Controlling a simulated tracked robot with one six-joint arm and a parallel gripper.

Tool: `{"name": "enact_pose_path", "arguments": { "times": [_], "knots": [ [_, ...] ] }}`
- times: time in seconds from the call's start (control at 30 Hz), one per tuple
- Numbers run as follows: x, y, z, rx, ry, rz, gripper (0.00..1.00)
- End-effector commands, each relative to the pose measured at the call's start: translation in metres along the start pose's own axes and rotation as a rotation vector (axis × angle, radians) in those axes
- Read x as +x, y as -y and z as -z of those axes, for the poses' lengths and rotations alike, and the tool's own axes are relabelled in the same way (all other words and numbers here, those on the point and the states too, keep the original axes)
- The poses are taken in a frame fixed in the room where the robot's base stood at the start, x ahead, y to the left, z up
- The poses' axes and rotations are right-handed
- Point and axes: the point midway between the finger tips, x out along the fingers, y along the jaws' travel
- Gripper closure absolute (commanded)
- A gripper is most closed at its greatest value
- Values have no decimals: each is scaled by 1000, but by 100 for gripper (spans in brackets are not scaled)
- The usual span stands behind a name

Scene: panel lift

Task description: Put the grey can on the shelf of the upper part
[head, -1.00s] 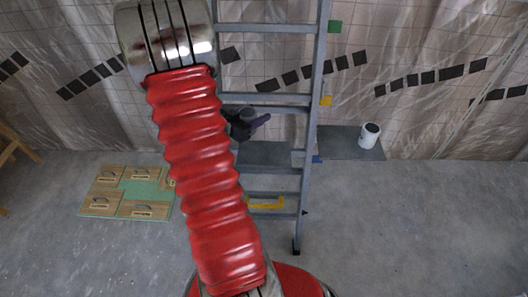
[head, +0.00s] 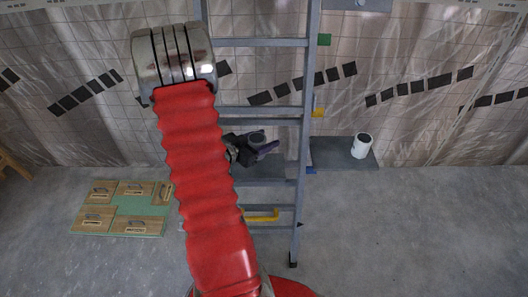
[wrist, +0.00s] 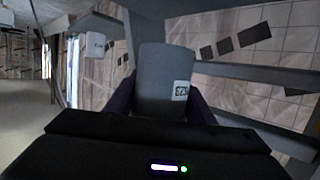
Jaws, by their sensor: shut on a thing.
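The grey can (wrist: 165,72), with a white label on its side, fills the middle of the wrist view. My gripper (wrist: 162,100) is shut on it, with dark purple fingers on both sides. In the head view my gripper (head: 254,148) shows between the ladder rails, with the can (head: 257,136) in it. A grey shelf (head: 330,150) runs low along the wall behind the ladder. A narrow piece of another grey ledge (head: 375,4) shows at the top edge, mostly cut off; I cannot tell what it carries.
A grey ladder (head: 302,120) stands upright by my gripper, its rungs crossing the view. A white can (head: 361,146) stands on the low shelf's right end. A green board with wooden pieces (head: 125,206) lies on the floor at left. The floor at right is clear.

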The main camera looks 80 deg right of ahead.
Motion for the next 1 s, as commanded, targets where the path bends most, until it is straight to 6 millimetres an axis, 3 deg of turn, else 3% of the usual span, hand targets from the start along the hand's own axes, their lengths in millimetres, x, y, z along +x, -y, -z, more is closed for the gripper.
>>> {"name": "enact_pose_path", "arguments": {
  "times": [0.17, 0.63, 1.0],
  "knots": [
    [5, 0, -17, 0, 0, 0, 79],
    [7, 1, -23, -1, 0, 1, 79],
    [17, 0, -57, -1, 0, 1, 79]
  ]
}}
